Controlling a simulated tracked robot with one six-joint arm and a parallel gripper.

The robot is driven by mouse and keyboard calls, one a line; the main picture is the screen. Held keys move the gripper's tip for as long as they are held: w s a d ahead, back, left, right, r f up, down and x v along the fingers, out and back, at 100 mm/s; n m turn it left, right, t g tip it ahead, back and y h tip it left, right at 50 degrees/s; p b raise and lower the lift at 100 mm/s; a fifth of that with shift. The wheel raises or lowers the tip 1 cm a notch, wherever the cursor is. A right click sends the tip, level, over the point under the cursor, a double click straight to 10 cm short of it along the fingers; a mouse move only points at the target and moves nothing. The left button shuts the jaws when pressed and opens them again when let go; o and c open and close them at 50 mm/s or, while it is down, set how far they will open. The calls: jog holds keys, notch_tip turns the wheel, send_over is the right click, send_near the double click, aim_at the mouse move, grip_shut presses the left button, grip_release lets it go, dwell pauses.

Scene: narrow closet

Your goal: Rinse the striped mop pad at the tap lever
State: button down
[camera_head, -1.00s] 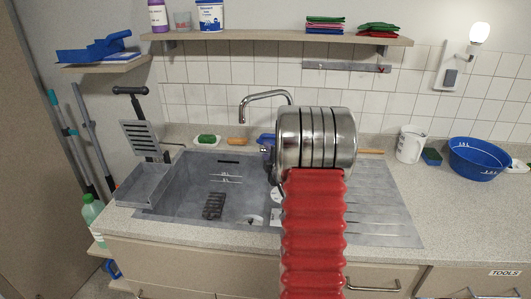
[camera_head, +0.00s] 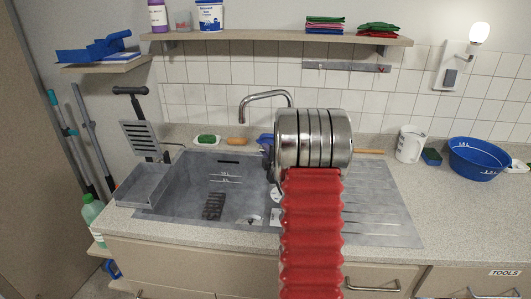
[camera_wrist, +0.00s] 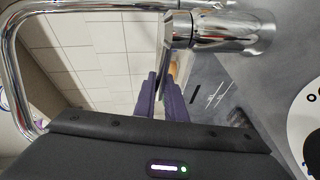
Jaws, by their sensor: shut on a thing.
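The chrome tap (camera_head: 265,94) rises behind the sink, its spout arching left over the basin. In the wrist view its chrome body (camera_wrist: 218,28) is close, and the thin metal tap lever (camera_wrist: 165,62) runs down from it. My gripper (camera_wrist: 157,85) has its two purple fingers shut on the lever's end. In the head view my arm hides most of the gripper. A dark striped item (camera_head: 213,206) lies on the basin floor; it may be the striped mop pad, but I cannot tell for sure. No water stream is visible.
The grey sink (camera_head: 185,207) has a slotted rack and tray (camera_head: 145,185) at its left. A green sponge (camera_head: 206,139) lies behind it. A white jug (camera_head: 411,144) and blue bowl (camera_head: 477,158) stand at right. A shelf (camera_head: 280,37) hangs above. The front right counter is clear.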

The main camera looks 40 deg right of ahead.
dwell(0.5)
jog(key=shift+s+r+m+t, duration=0.15)
jog(key=shift+r+m+t, duration=0.2)
jog(key=shift+m, duration=0.25)
jog(key=c, duration=1.8)
grip_release()
jog(key=shift+r, duration=0.1)
jog(key=v, duration=1.3)
jog(key=shift+s+a, duration=0.15)
jog(key=shift+s, duration=0.15)
jog(key=shift+c, duration=0.2)
